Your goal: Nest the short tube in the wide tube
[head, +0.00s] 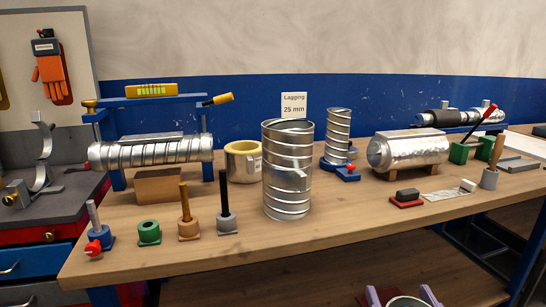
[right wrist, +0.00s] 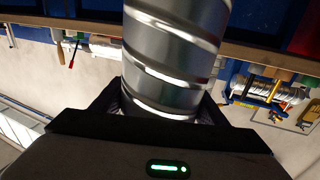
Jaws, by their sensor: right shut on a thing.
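The wide tube (head: 287,172), a spiral-ribbed metal cylinder, stands upright near the middle of the bench. Its open rim faces up. My right gripper (head: 402,293) is at the bottom edge of the head view, in front of the bench. In the right wrist view my right gripper (right wrist: 162,110) is shut on a shiny spiral-seamed tube, the short tube (right wrist: 170,62). Only the top rim of this tube shows at the bottom of the head view, and the rest is cut off. The held tube is well apart from the wide tube. My left gripper is not in view.
A narrow spiral tube (head: 338,128) stands on a blue base behind the wide tube. A yellow-rimmed roll (head: 242,163) stands left of it. Several upright posts, including a black one (head: 226,205), stand front left. A foil-covered cylinder (head: 408,150) lies to the right.

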